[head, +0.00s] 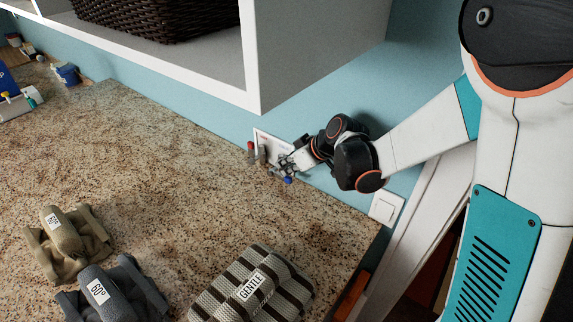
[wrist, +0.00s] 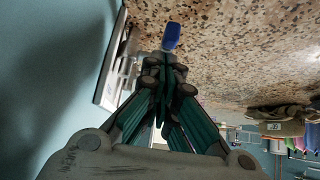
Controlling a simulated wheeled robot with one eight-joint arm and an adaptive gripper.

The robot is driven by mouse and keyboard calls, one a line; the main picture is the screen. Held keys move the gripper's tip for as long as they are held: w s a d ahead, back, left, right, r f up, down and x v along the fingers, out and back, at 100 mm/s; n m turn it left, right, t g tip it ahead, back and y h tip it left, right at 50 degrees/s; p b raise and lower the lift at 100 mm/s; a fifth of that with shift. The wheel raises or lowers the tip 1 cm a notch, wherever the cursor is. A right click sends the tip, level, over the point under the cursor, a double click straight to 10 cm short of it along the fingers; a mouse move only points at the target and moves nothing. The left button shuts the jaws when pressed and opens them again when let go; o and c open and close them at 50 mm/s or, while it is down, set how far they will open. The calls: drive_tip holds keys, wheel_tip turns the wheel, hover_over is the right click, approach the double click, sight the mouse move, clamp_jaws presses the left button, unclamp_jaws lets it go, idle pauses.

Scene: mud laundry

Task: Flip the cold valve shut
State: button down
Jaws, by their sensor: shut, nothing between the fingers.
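A white valve panel (head: 262,137) is fixed low on the blue wall, just above the speckled counter. It carries a red-handled valve (head: 251,148) on the left and a blue-handled cold valve (head: 287,180) on the right. My gripper (head: 287,167) is shut and empty, with its tips right beside the blue handle; I cannot tell whether they touch. In the wrist view the blue handle (wrist: 171,36) sticks out over the counter just beyond my closed fingertips (wrist: 166,66). The panel's edge (wrist: 108,75) shows to the left. My gripper hides part of the blue valve's body.
The speckled counter (head: 150,160) is bare near the valves. A striped bundle tagged GENTLE (head: 255,285), a grey 60° bundle (head: 105,292) and an olive bundle (head: 68,245) lie at the front. A white shelf (head: 305,50) overhangs; a switch (head: 386,207) is right.

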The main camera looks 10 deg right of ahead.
drive_tip(key=shift+f, duration=0.1)
drive_tip(key=shift+s+d+f+b, duration=0.15)
drive_tip(key=shift+f+b, duration=0.35)
drive_tip(key=shift+b, duration=0.25)
drive_tip(key=shift+s, duration=0.15)
drive_tip(key=shift+f, duration=0.1)
